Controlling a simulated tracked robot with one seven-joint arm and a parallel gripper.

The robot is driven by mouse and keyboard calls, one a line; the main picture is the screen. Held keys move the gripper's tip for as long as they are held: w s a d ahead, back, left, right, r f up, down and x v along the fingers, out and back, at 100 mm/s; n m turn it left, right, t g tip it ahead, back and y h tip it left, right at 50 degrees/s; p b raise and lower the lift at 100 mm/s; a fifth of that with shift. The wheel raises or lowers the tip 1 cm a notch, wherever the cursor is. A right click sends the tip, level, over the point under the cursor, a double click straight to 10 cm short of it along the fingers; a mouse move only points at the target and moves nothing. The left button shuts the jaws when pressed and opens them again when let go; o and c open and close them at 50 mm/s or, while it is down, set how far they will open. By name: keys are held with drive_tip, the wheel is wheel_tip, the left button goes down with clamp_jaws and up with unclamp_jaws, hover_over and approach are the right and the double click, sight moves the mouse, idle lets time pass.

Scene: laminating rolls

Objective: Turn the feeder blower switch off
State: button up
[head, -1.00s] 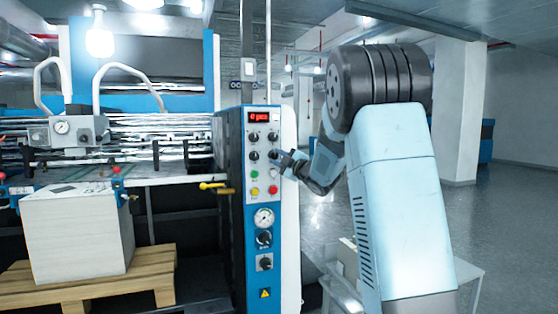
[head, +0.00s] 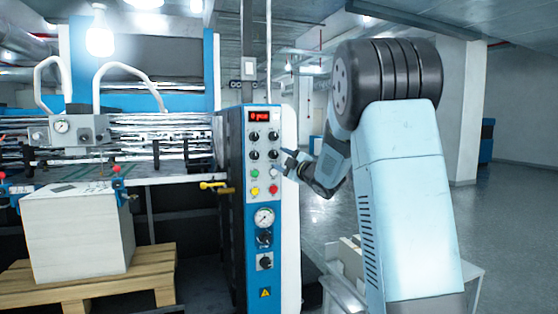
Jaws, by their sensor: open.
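The blue and white control panel (head: 245,205) stands upright at the middle of the head view. It has a red lit display (head: 260,116) and two rows of black knobs, with the lower right knob (head: 273,155) now in plain view. Below are green, white, yellow and red buttons (head: 273,189), a gauge (head: 264,218) and two larger black switches (head: 265,261). Labels are too small to read, so I cannot tell which is the feeder blower switch. My gripper (head: 286,158) is open, at the panel's right edge beside the lower knobs, seemingly apart from them.
A yellow-handled lever (head: 213,185) sticks out left of the panel. A paper stack (head: 75,235) rests on a wooden pallet (head: 90,285) at left. A light table (head: 465,275) stands low at right. The floor behind my arm is clear.

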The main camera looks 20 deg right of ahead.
drive_tip(key=v, duration=1.2)
drive_tip(key=shift+a, duration=0.1)
drive_tip(key=shift+r, duration=0.1)
drive_tip(key=s+d+m+g+h, duration=0.1)
drive_tip(key=s+m+g+h, duration=0.3)
drive_tip(key=s+m+h, duration=0.75)
drive_tip(key=s+a+f+m+g+y, duration=0.1)
drive_tip(key=s+a+f+m+g, duration=0.1)
drive_tip(key=s, duration=0.6)
drive_tip(key=s+a+f+m+g+y, duration=0.1)
drive_tip(key=s+a+f+g, duration=0.3)
drive_tip(key=s, duration=0.5)
drive_tip(key=s+a+f+m+g+y, duration=0.1)
drive_tip(key=s+a+f+m+g, duration=0.1)
drive_tip(key=s, duration=0.6)
drive_tip(key=shift+s+a+f+m+g, duration=0.25)
drive_tip(key=shift+a+f+m+g, duration=0.2)
drive_tip(key=shift+f, duration=0.15)
